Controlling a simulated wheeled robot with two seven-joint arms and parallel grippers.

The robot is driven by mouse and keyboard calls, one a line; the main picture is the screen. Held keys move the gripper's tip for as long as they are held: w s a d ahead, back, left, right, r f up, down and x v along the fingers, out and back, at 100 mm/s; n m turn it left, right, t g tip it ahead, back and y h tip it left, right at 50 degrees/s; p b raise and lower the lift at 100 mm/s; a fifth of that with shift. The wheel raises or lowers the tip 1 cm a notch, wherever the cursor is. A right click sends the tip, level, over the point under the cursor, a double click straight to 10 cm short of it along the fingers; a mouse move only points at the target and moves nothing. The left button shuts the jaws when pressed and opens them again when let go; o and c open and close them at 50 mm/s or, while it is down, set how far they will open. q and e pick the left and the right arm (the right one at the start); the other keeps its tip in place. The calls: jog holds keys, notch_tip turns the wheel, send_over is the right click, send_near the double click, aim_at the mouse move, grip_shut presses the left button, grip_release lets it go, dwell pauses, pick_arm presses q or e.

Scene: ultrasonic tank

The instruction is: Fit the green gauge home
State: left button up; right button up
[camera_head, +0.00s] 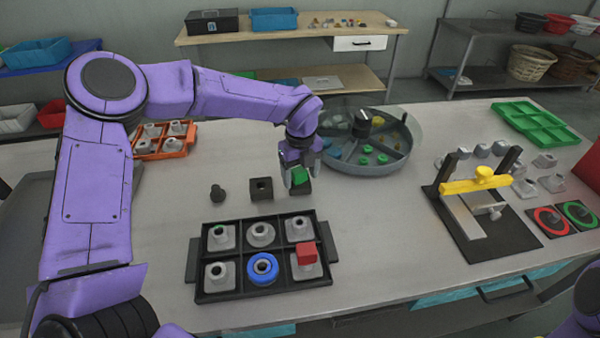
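The green gauge (299,175) is a small green block between the fingers of my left gripper (300,179). It is at a black block (301,189) on the table, the right one of a row of three. The fingers hide part of it, so I cannot tell whether they touch it or how deep it sits. The middle black block (261,189) shows a hole in its top, and the left black piece (217,194) has a rounded knob. My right gripper is out of view.
A black tray (190,262) of grey fittings, with a red cube (306,252) and blue ring (262,268), lies in front. A round, clear-walled divided bin (362,164) stands close behind right. A yellow-barred fixture (475,185) is right. The table between is clear.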

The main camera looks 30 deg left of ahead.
pick_arm(q)
jog(key=shift+s+f, duration=0.2)
jog(key=shift+f, duration=0.05)
notch_tip(320, 180, up, 11)
jog(key=shift+w+f+b, duration=0.1)
jog(key=shift+f+b, duration=0.05)
jog(key=shift+b, duration=0.85)
